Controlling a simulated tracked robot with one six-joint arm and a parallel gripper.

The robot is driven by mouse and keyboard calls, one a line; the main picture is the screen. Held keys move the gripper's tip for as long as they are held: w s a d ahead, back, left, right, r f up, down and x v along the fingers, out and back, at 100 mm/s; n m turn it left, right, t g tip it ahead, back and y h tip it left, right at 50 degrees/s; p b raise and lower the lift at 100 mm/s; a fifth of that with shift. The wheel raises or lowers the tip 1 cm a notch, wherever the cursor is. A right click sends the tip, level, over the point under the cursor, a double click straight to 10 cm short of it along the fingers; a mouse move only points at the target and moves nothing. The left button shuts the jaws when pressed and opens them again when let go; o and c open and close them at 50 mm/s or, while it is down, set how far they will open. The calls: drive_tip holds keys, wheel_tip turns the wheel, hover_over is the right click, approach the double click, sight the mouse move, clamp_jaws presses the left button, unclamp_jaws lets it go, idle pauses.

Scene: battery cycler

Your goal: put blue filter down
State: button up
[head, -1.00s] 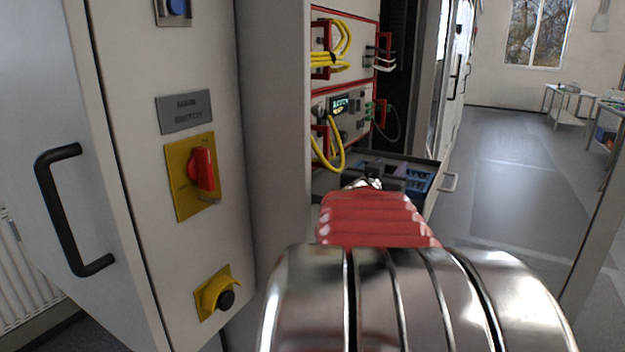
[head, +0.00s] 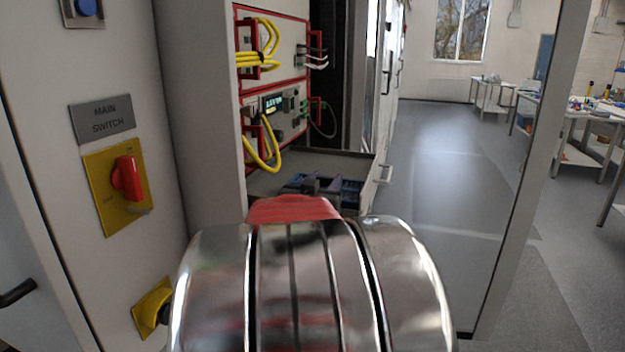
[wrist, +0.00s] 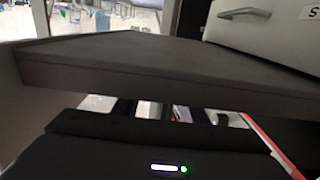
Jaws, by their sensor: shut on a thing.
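My gripper (head: 311,186) shows in the head view as a small dark shape beyond my arm, in front of or over an open drawer. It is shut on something. The fingertips and the held piece are mostly hidden by my arm, so I cannot make out the blue filter's outline for sure. Blue parts (head: 350,192) show around the gripper, low in the drawer; I cannot tell whether one of them is the filter. In the wrist view my gripper's dark body fills the bottom, and its fingertips are not clear.
The open drawer (head: 383,172) sits below the instrument rack (head: 270,100) with yellow cables. The main switch panel (head: 118,185) stands close on the left. A wide grey slab (wrist: 150,65) crosses the wrist view. Open floor (head: 450,160) lies to the right.

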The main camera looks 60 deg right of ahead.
drive_tip(key=shift+f, duration=0.3)
drive_tip(key=o, duration=1.1)
drive_tip(key=shift+c, duration=0.2)
drive_tip(key=shift+r, duration=0.15)
drive_tip(key=shift+r, duration=0.6)
drive_tip(key=s+a, duration=0.2)
drive_tip(key=a, duration=1)
drive_tip(key=shift+f, duration=0.15)
drive_tip(key=shift+d, duration=0.1)
